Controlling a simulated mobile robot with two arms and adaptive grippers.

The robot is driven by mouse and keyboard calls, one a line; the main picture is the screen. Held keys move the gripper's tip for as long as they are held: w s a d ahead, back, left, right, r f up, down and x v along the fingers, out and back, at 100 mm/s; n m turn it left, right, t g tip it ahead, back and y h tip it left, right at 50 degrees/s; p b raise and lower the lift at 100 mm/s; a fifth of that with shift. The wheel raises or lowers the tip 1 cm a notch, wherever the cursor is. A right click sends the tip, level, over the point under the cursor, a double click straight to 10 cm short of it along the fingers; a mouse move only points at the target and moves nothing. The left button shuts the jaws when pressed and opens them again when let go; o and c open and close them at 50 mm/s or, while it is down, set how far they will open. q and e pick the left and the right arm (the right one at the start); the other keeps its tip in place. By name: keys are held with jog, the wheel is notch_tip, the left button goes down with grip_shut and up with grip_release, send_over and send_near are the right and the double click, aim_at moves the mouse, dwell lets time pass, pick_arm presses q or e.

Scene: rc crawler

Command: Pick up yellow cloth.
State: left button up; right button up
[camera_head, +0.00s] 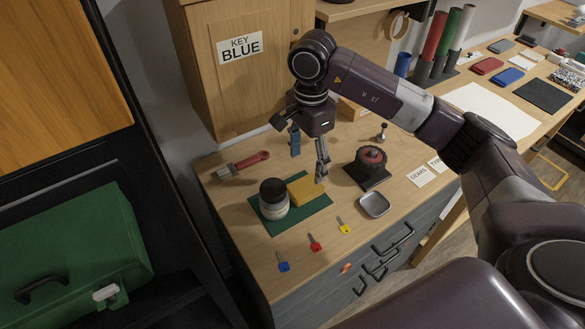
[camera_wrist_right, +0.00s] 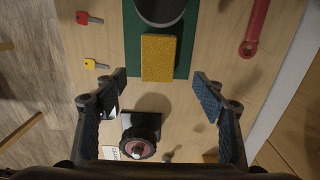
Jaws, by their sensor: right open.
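The yellow cloth (camera_head: 305,190) looks like a thick folded rectangle. It lies on a green mat (camera_head: 262,226) on the wooden worktop, beside a jar with a dark lid (camera_head: 273,199). My right gripper (camera_head: 308,158) is open and empty above the worktop, close to the cloth on its far side. In the right wrist view the cloth (camera_wrist_right: 158,58) lies beyond the gap between the spread fingertips (camera_wrist_right: 163,90), and neither finger touches it. My left gripper is not in view.
A black wheel on a dark base (camera_head: 368,166), a small metal dish (camera_head: 374,204), a red-handled tool (camera_head: 244,165) and several keys (camera_head: 314,243) surround the mat. A wooden cabinet (camera_head: 240,75) labelled "KEY BLUE" stands behind. Bare worktop shows near the front edge.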

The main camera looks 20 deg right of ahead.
aim_at(305, 186)
jog(key=shift+w+f, duration=0.15)
jog(key=shift+f, duration=0.05)
jog(key=shift+s+f+p, duration=0.3)
jog(key=shift+f, duration=0.45)
jog(key=shift+s+f, duration=0.15)
jog(key=shift+f, duration=0.15)
jog(key=f, duration=0.1)
jog(key=f+p, duration=0.1)
jog(key=f, duration=0.1)
jog(key=f+p, duration=0.1)
jog(key=shift+a+f, duration=0.25)
jog(key=shift+f, duration=0.3)
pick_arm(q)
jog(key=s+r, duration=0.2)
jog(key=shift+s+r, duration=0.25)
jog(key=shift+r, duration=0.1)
pick_arm(e)
jog(key=c, duration=1.2)
